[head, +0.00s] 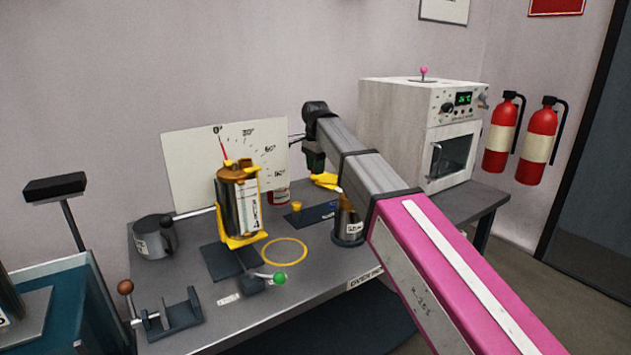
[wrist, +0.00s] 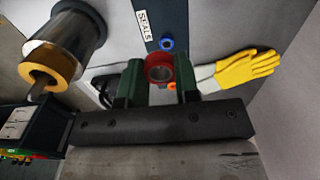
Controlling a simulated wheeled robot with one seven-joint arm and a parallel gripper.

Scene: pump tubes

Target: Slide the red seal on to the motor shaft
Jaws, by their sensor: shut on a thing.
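My gripper (wrist: 158,85) is shut on the red seal (wrist: 158,60), a small ring held between its two dark green fingertips. In the head view my gripper (head: 314,160) is raised above the table; the red seal cannot be made out there. In the wrist view a steel cylinder with a brass-coloured collar and a dark shaft (wrist: 40,88) stands to the left, apart from the red seal. It looks like the steel cylinder (head: 348,222) partly hidden by my arm in the head view. Another brass-topped cylinder (head: 240,205) sits in a yellow cradle; I cannot tell which is the motor.
A dark seal mat (head: 305,217) holds a yellow seal (head: 297,205) and a blue seal (wrist: 166,43). A yellow glove (wrist: 248,68) lies beside it. A grey mug (head: 153,238), a gauge board (head: 190,155) and an oven (head: 405,130) stand around the table (head: 320,280).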

